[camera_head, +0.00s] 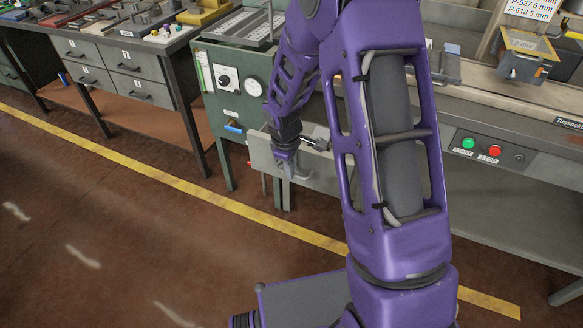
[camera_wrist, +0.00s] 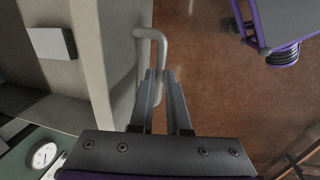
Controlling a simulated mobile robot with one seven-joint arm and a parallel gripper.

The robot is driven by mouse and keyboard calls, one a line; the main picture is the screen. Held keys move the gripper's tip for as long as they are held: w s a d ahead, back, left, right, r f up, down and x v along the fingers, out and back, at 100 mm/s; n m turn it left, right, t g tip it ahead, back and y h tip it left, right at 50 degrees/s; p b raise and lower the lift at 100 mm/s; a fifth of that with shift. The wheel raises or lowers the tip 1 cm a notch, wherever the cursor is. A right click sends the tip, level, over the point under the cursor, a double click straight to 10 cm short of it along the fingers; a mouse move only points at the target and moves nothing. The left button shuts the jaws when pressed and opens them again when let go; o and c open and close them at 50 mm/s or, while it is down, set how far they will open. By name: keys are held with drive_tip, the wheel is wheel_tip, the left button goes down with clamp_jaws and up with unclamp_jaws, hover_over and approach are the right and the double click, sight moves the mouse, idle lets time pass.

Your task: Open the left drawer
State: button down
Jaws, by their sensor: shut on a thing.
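The left drawer shows a light grey front (camera_head: 258,152) below the green panel in the head view. In the wrist view, its front panel (camera_wrist: 92,50) runs up the left side, and the drawer stands pulled out with part of its inside visible. Its grey bar handle (camera_wrist: 150,33) sticks out from the front and also shows in the head view (camera_head: 303,177). My gripper (camera_wrist: 159,76) is shut on the handle, with the bar between its two fingers. In the head view my gripper (camera_head: 289,167) is at the drawer front, partly hidden by its own wrist.
A grey block (camera_wrist: 52,43) lies inside the drawer. A green cabinet (camera_head: 226,92) with a dial and gauge stands behind. A workbench with drawers (camera_head: 110,65) is at the left. The brown floor with a yellow line (camera_head: 180,184) is clear in front.

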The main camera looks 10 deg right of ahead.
drive_tip(key=c, duration=0.9)
unclamp_jaws()
drive_tip(key=s+r+p, duration=0.1)
drive_tip(key=r, duration=0.4)
drive_tip(key=a+r+p, duration=0.1)
drive_tip(key=r, duration=0.5)
drive_tip(key=s+a+r+p, duration=0.1)
drive_tip(key=r, duration=0.5)
drive_tip(key=shift+s+p, duration=0.3)
drive_tip(key=shift+s, duration=0.05)
